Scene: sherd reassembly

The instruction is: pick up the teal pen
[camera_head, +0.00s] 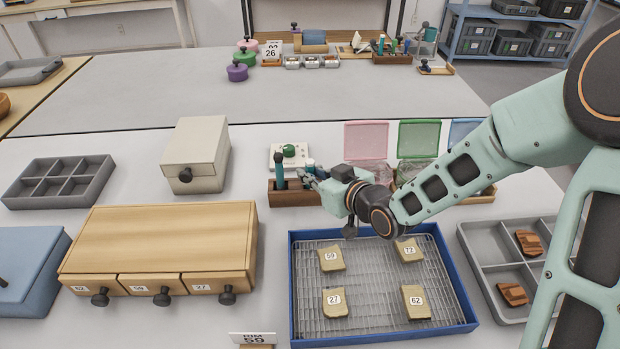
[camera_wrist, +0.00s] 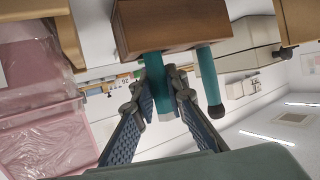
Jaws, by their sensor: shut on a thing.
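The teal pen (camera_wrist: 158,68), with a pale end, is between the two fingers of my gripper (camera_wrist: 163,88) in the wrist view, and its other end meets the wooden holder (camera_wrist: 170,28). In the head view my gripper (camera_head: 309,179) is at the right part of that holder (camera_head: 293,197), and only the top of the pen (camera_head: 310,163) shows. My gripper is shut on the pen. A second teal tool (camera_head: 279,168) with a dark rounded end stands upright in the holder to the left; it also shows beside the fingers in the wrist view (camera_wrist: 208,75).
A white panel with a green knob (camera_head: 289,152) stands behind the holder. Pink (camera_head: 366,140) and green (camera_head: 418,138) lidded bins are to the right. A blue tray (camera_head: 296,290) with numbered sherds lies in front. A cream box (camera_head: 197,150) stands left.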

